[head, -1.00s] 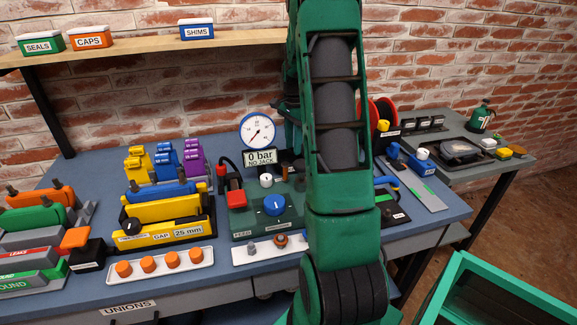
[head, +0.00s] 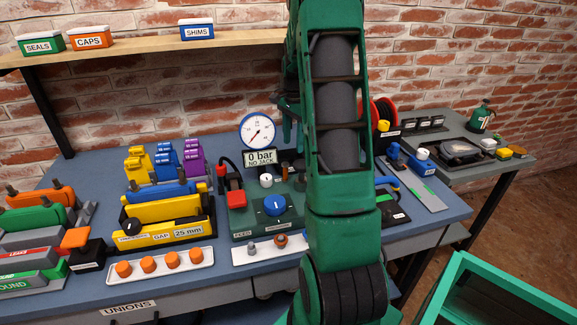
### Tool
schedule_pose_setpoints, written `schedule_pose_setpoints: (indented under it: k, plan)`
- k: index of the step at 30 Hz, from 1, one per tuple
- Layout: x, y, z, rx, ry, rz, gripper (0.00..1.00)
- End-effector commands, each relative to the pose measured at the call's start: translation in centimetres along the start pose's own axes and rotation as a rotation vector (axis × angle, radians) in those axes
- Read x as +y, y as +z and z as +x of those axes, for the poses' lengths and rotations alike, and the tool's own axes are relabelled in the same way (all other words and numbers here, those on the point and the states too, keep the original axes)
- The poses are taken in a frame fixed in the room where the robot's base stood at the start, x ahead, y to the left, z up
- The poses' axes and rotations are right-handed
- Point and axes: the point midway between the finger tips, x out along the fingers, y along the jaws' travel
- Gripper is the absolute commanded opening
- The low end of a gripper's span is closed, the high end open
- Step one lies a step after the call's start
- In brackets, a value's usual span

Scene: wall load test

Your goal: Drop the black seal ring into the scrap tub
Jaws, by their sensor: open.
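My gripper (head: 288,128) is partly in view behind my forearm, beside the pressure gauge and above the back of the bench. It is open, and I see nothing held in it. I cannot pick out the black seal ring; my arm hides part of the bench. A teal-rimmed open tub (head: 517,284) stands at the lower right, cut off by the picture edge. No label shows on it, so I cannot confirm that it is the scrap tub. My gripper is well to the left of and above this tub.
The blue bench (head: 80,180) carries a green pump unit (head: 284,208), a round gauge (head: 257,131), a yellow gap block (head: 165,212) and a white tray (head: 197,268) of orange unions. SEALS, CAPS and SHIMS boxes stand on the shelf (head: 150,43). A grey side table (head: 440,130) stands right.

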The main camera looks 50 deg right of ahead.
Motion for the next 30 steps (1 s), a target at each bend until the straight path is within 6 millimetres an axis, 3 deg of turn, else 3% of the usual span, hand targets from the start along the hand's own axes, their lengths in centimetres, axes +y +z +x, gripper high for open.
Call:
schedule_pose_setpoints:
  k: [6, 13, 18, 30]
  plan:
    - [-0.1, 0.0, -4.3, 0.002, -0.004, 0.000, 0.49]
    - [-0.1, 0.0, -7.6, 0.002, -0.002, 0.000, 0.49]
    - [-0.1, 0.0, -8.6, 0.001, 0.000, 0.000, 0.49]
    - [-0.1, 0.0, -8.7, 0.000, 0.000, 0.000, 0.49]
